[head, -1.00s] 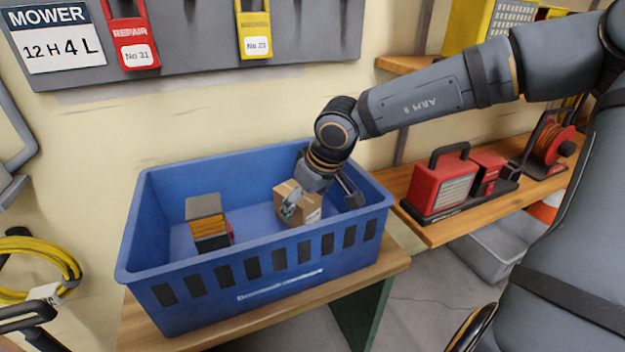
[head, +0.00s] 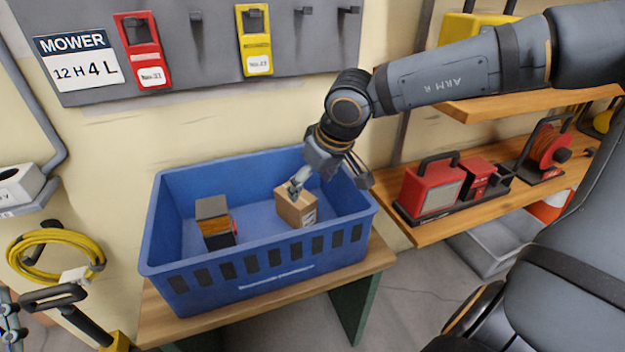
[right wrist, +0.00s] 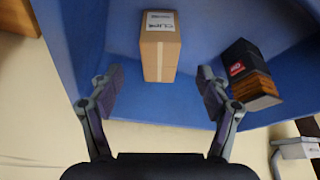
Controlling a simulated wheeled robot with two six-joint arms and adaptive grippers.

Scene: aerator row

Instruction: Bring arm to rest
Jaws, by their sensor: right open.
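My right gripper (head: 328,180) is open over the right half of the blue crate (head: 270,282), its fingers pointing down. A small brown cardboard box (head: 297,209) stands in the crate just below and beside it. In the right wrist view the fingers (right wrist: 158,90) are spread wide and empty, and the box (right wrist: 160,55) lies beyond the tips, apart from them. At the lower left edge of the head view, grey jointed parts look like a piece of my left gripper (head: 10,322); its opening cannot be made out.
A black-and-orange box (head: 215,222) stands in the crate's left half. The crate rests on a wooden bench (head: 375,262). At right, a shelf (head: 450,222) holds a red lamp (head: 432,188) and a cable reel (head: 550,150). A yellow hose coil (head: 55,255) hangs at left.

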